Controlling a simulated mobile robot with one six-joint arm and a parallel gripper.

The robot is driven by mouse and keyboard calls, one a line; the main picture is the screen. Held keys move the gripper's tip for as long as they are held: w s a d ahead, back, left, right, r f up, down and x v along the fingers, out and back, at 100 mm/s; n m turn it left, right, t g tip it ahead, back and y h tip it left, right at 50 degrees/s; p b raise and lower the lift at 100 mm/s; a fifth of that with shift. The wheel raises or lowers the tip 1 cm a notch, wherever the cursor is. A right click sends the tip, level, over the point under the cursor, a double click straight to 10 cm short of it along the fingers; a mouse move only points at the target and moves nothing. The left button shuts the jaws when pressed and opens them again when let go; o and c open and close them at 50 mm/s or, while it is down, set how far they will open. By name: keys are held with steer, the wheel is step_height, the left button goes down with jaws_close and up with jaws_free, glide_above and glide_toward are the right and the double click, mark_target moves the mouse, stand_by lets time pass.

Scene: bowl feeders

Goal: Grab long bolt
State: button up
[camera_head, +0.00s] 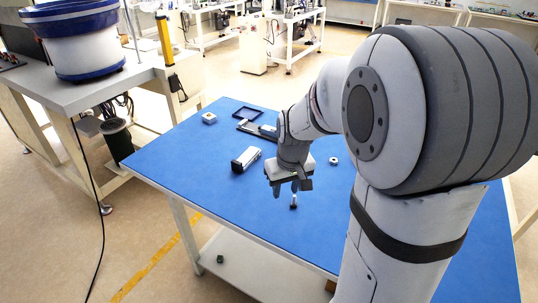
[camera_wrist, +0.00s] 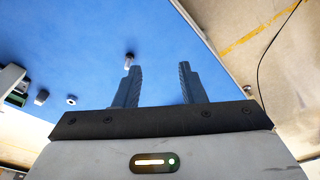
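A small bolt (camera_head: 293,201) with a pale shank and a dark end stands on the blue table, just below and beside my gripper (camera_head: 285,190) in the head view. In the wrist view what looks like the same bolt (camera_wrist: 129,61) lies just beyond the tip of the left finger. It is not between the fingers. My gripper (camera_wrist: 158,68) is open and empty, with its two dark fingers wide apart above the table. I cannot tell the exact height of the fingertips above the table.
The blue table (camera_head: 190,158) also holds a silver-and-black block (camera_head: 245,160), a white block (camera_head: 209,118), a black square frame (camera_head: 247,113), a dark tray-like part (camera_head: 258,130) and a small white ring (camera_head: 334,161). The table's front-left area is clear. A bowl feeder (camera_head: 75,45) stands at the left.

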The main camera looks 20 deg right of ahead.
steer(key=w+d+f+p, duration=0.3)
steer(key=w+d+f, duration=0.15)
steer(key=w, duration=0.35)
steer(key=n+p, duration=0.1)
steer(key=p, duration=0.1)
glide_above(295, 196)
step_height(295, 196, down, 7)
steer(key=shift+g, duration=0.3)
steer(key=shift+w+f+p, duration=0.15)
steer(key=shift+f+p, duration=0.9)
steer(key=shift+f, duration=2.75)
jaws_close()
